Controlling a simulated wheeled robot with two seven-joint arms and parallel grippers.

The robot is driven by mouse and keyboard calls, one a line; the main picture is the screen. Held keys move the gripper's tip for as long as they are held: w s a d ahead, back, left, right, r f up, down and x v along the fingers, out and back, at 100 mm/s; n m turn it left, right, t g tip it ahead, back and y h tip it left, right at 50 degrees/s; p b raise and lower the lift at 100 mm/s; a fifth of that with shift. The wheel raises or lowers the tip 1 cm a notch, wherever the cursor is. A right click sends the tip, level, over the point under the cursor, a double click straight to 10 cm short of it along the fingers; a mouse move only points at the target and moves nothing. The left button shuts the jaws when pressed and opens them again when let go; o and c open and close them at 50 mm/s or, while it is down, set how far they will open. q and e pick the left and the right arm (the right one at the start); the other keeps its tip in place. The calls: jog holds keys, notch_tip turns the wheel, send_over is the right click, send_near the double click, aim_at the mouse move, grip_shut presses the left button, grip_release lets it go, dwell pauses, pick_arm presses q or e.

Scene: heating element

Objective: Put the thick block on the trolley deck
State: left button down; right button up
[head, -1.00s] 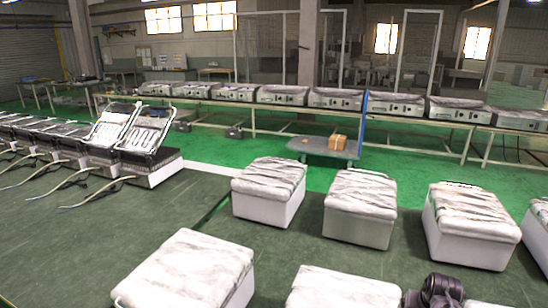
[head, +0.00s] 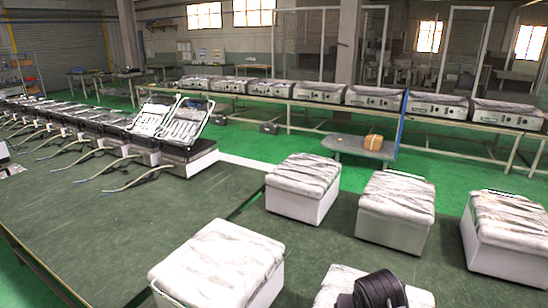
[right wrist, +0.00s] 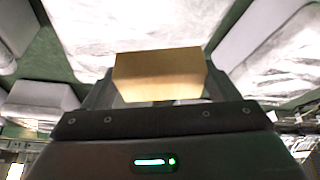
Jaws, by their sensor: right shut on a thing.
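A tan block (right wrist: 158,74) sits between the two dark fingers of my right gripper (right wrist: 158,88) in the right wrist view. The gripper is shut on it, above white-wrapped boxes. The trolley deck (head: 345,146) is a grey-blue platform low on the green floor, in front of the long back bench. A brown block (head: 373,142) rests on its right part. In the head view, a dark part of my right arm (head: 378,290) shows at the bottom edge; the right gripper itself is out of that view. My left gripper is not in view.
Several white boxes with wrapped tops (head: 302,185) stand on the dark green table (head: 120,230) between me and the trolley. Opened units with cables (head: 165,130) line its left side. Long benches with heaters (head: 320,92) stand behind the trolley.

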jog(key=s+a+r+n+y, duration=0.15)
jog(key=s+a+r, duration=0.25)
jog(key=s+a, duration=0.75)
notch_tip(320, 180, down, 22)
jog(key=b, duration=2.2)
jog(key=shift+a, duration=0.4)
jog(key=shift+n+h, duration=0.25)
